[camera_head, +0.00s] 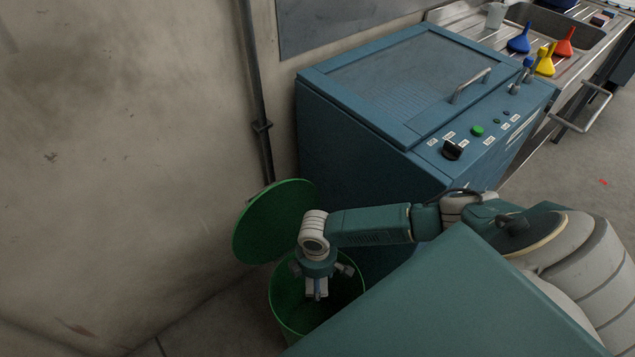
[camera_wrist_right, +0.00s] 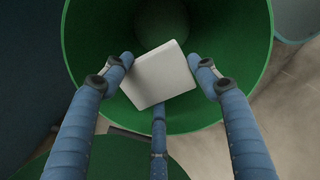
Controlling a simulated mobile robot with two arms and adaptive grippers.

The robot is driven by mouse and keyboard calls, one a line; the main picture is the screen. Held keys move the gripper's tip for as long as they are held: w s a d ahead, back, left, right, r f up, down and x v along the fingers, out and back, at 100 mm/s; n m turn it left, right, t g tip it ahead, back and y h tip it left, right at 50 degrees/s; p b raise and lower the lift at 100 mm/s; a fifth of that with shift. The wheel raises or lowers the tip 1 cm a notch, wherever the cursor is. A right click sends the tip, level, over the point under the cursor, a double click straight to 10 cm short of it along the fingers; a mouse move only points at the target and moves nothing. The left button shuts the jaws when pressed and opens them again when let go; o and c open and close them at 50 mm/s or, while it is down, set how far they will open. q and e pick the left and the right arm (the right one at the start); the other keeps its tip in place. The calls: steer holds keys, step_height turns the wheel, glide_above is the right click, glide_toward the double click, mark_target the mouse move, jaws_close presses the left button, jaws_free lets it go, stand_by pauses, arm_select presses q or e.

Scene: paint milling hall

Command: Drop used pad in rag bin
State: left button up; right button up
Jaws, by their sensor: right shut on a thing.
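The green rag bin (camera_head: 284,300) stands on the floor between the wall and the blue cabinet, its round lid (camera_head: 275,222) tipped up against the wall side. My right gripper (camera_head: 317,287) points down inside the bin's opening. In the right wrist view its three blue fingers (camera_wrist_right: 160,80) are shut on the used pad (camera_wrist_right: 156,72), a pale, flat, square piece. Behind the pad, the bin's green inner wall (camera_wrist_right: 232,35) surrounds it. In the head view the fingers and arm make the pad hard to make out. My left gripper is not in view.
The blue cabinet (camera_head: 375,85) with a handle, knob and green button stands right beside the bin. A bare wall (camera_head: 120,130) with a vertical pipe (camera_head: 257,100) is on the left. A steel sink counter (camera_head: 480,25) with colored funnels is at the back right.

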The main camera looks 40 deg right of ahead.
steer(key=o, duration=1.1)
steer(key=shift+r, duration=0.1)
step_height(320, 180, up, 12)
